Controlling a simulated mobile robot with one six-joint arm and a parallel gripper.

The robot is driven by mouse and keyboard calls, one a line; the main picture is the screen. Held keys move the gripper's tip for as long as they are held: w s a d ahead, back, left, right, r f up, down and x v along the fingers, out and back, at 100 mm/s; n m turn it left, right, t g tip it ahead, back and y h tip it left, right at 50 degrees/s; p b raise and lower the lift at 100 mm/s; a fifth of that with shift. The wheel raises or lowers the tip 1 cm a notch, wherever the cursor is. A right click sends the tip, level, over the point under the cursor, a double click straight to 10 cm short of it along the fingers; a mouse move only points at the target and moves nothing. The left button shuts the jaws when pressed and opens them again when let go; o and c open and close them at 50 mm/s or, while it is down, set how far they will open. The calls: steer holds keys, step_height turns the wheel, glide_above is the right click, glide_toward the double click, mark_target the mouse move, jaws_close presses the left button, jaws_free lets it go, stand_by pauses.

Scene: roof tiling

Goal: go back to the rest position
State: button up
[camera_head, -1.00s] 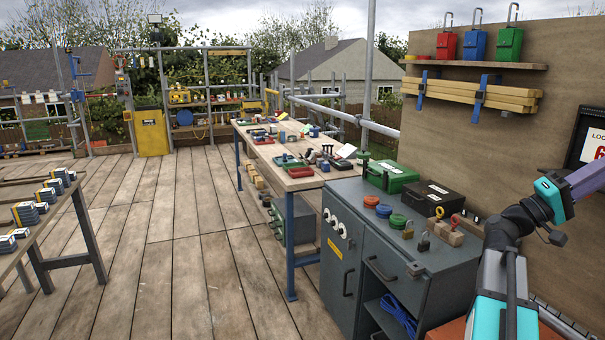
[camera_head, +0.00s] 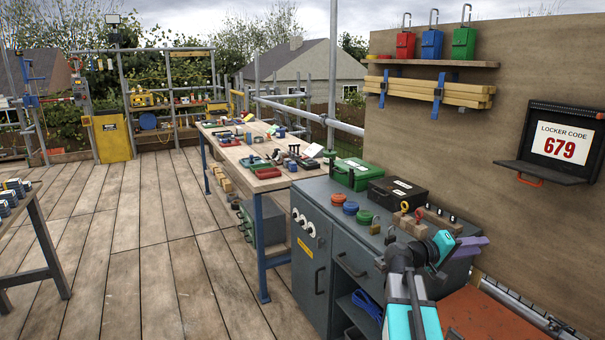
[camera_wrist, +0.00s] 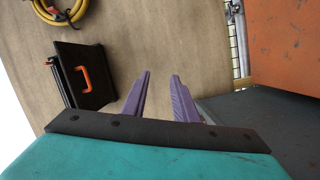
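My gripper (camera_wrist: 160,85) shows in the wrist view as two purple fingers standing apart with nothing between them. Bare board shows in the gap. In the head view my gripper (camera_head: 468,248) is at the lower right, above the right end of the grey cabinet top, with a purple finger pointing right. It is in front of the brown board and below the locker code panel (camera_head: 560,146). Whether it touches anything cannot be told.
The grey cabinet (camera_head: 312,262) carries a green case (camera_head: 352,174), a black case (camera_head: 396,193), coloured discs and padlocks. A long workbench (camera_head: 268,185) stands behind it. An orange-red surface (camera_head: 490,318) lies at lower right.

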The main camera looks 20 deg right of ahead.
steer(key=w+a+f+n+t+y, duration=0.1)
steer(key=w+a+f+y, duration=0.25)
steer(key=a+f, duration=0.8)
steer(key=w+a+f+n+t+y, duration=0.15)
steer(key=a+f+y, duration=0.35)
steer(key=a+f, duration=0.7)
steer(key=s+a+f+n+g+y, duration=0.1)
steer(key=s+a+f+y, duration=0.25)
steer(key=a+f, duration=0.8)
steer(key=s+a+f+n+g+y, duration=0.1)
steer(key=s+a+f+y, duration=0.4)
steer(key=a, duration=1)
steer(key=s+f+g+p, duration=0.2)
steer(key=s+f, duration=0.6)
steer(key=s, duration=0.3)
steer(key=s+f+g+p, duration=0.3)
steer(key=s+f, duration=0.5)
steer(key=s, duration=0.4)
steer(key=shift+d, duration=0.4)
steer(key=shift+w, duration=0.1)
